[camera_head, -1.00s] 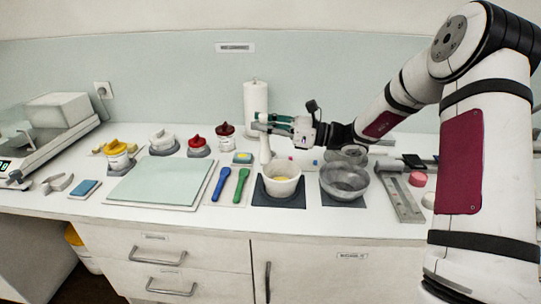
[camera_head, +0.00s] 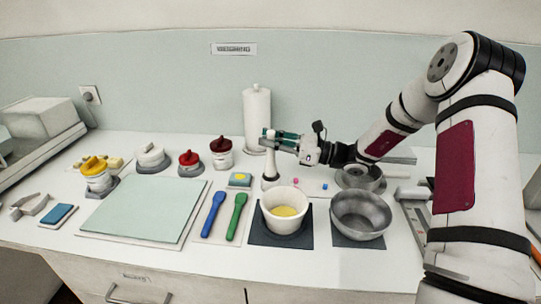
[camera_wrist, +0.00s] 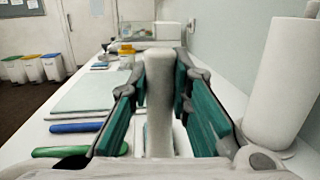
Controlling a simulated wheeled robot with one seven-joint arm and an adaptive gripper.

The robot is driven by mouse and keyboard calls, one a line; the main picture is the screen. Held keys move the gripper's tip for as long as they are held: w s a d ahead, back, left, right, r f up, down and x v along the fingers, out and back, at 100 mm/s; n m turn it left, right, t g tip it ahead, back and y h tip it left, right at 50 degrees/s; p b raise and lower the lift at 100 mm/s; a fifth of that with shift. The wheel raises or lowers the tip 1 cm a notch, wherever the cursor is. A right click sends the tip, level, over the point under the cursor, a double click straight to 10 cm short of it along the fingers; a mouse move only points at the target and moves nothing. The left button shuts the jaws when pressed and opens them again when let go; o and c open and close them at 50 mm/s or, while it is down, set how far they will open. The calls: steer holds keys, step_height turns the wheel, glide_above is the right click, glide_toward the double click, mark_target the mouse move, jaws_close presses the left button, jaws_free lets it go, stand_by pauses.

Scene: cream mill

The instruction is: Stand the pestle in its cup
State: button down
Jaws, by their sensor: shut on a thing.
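The pestle (camera_head: 270,162) is pale and upright, behind the white mortar bowl (camera_head: 268,222). My gripper (camera_head: 272,140) is shut on the pestle's upper part, coming in from the right with its green fingers. In the wrist view the pestle (camera_wrist: 159,105) stands between the two green finger pads. The pestle's lower end is at a small grey cup (camera_head: 268,184) on the counter. Whether it is fully seated there I cannot tell; the wrist view hides its foot.
The mortar has yellow contents. A metal bowl (camera_head: 361,227) stands to its right, and blue (camera_head: 214,212) and green (camera_head: 236,215) spatulas lie to its left. A paper towel roll (camera_head: 257,120) stands close behind the pestle. The pale green board (camera_head: 145,208) is clear.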

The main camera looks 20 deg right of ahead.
mark_target(270, 159)
steer(key=shift+f, duration=2)
steer(key=c, duration=1.5)
jaws_free()
steer(key=shift+f, duration=0.1)
